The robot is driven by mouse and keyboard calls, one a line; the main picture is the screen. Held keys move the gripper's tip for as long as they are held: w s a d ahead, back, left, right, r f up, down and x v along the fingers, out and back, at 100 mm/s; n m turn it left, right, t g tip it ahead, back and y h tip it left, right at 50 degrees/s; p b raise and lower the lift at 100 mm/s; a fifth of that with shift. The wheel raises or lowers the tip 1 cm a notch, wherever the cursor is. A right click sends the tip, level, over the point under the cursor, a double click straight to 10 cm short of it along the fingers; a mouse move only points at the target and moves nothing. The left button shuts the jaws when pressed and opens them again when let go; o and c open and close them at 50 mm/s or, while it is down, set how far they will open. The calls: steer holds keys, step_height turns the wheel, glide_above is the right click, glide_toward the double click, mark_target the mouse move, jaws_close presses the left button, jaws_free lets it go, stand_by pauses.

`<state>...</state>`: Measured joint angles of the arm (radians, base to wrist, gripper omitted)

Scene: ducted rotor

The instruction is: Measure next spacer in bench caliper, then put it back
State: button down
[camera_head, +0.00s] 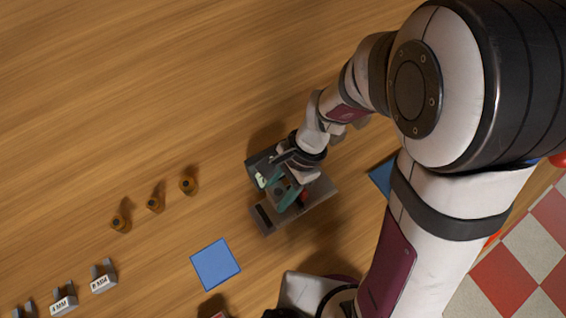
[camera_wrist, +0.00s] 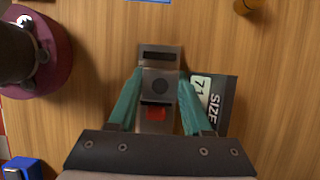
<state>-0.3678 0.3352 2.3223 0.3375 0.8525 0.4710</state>
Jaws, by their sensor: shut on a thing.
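The bench caliper (camera_head: 313,205) is a grey block with a dark slot at one end, and a dark panel stands beside it. In the wrist view the caliper (camera_wrist: 160,68) also shows a dark round spot and a red part, and the panel (camera_wrist: 214,105) reads "SIZE" and "71". My gripper (camera_head: 283,195) has teal fingers, one on each side of the grey block. In the wrist view my gripper (camera_wrist: 159,78) appears shut on it; the exact contact is hard to see.
Grey two-pronged holders (camera_head: 103,280) with size labels stand at the lower left. A blue square (camera_head: 215,263) lies between them and the caliper. Another blue patch (camera_head: 381,177) is partly behind my arm. A red-and-white checkered area (camera_head: 520,250) lies at the lower right. The upper left wood is clear.

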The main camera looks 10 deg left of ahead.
steer(key=shift+f, duration=3.35)
steer(key=shift+c, duration=1.3)
jaws_free()
steer(key=shift+r, duration=0.1)
steer(key=v, duration=1.5)
steer(key=shift+d+r, duration=0.15)
steer(key=shift+r, duration=0.2)
steer(key=shift+w, duration=0.1)
